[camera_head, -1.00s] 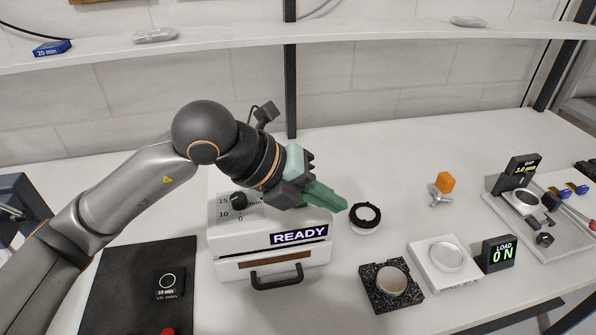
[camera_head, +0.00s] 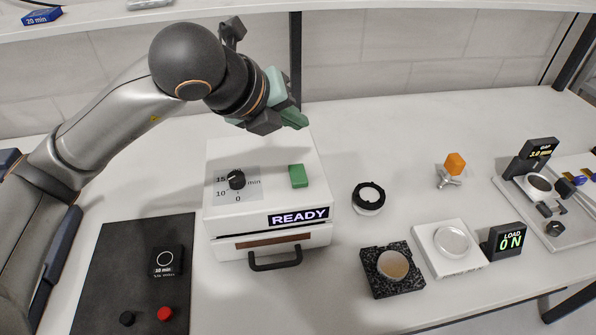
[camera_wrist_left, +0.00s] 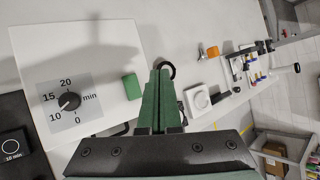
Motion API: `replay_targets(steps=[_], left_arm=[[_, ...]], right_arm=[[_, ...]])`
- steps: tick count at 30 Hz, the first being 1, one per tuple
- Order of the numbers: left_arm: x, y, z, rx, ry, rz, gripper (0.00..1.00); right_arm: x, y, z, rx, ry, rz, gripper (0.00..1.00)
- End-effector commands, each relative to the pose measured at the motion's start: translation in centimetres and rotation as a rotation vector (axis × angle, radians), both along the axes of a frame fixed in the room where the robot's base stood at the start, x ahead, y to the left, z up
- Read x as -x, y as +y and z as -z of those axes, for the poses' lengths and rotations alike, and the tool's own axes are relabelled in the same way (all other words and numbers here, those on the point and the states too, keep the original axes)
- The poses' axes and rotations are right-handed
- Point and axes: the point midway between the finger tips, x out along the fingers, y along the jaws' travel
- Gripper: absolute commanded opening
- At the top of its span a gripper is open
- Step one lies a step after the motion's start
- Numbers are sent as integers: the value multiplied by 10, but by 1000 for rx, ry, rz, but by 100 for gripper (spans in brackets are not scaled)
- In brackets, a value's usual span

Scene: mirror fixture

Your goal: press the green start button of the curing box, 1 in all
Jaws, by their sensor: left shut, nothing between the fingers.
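The curing box (camera_head: 222,220) is a white box with a dark handle, a black dial (camera_head: 236,180) and a lit READY display (camera_head: 298,217). Its green start button (camera_head: 298,176) stands on the top at the right and shows fully in the head view; it also shows in the left wrist view (camera_wrist_left: 132,87). My left gripper (camera_head: 297,119) is shut and empty, raised above and behind the box, apart from the button. Its green fingers (camera_wrist_left: 160,100) lie together in the left wrist view, to the right of the button. My right gripper is not in view.
A black mat (camera_head: 120,265) with a 10 min timer tile and red and black knobs lies left of the box. A shelf (camera_head: 380,5) runs above.

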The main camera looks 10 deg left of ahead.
Motion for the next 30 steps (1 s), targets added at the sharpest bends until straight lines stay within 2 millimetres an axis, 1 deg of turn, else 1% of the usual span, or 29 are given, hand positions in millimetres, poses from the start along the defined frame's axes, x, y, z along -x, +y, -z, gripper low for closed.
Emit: replay_targets(steps=[8,13,14,15,16,18,21,30], left_arm=[[1,0,33,-1,3,1,0],[1,1,59,-2,5,1,0],[1,1,64,-1,3,1,0],[0,0,71,0,2,1,0],[0,0,74,0,1,1,0],[0,0,80,0,1,1,0],[0,0,84,0,1,1,0],[0,0,83,0,1,1,0]], right_arm=[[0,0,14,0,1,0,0],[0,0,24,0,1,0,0],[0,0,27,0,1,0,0],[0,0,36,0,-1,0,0],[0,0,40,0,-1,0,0],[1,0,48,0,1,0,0],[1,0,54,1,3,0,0],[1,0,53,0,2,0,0]])
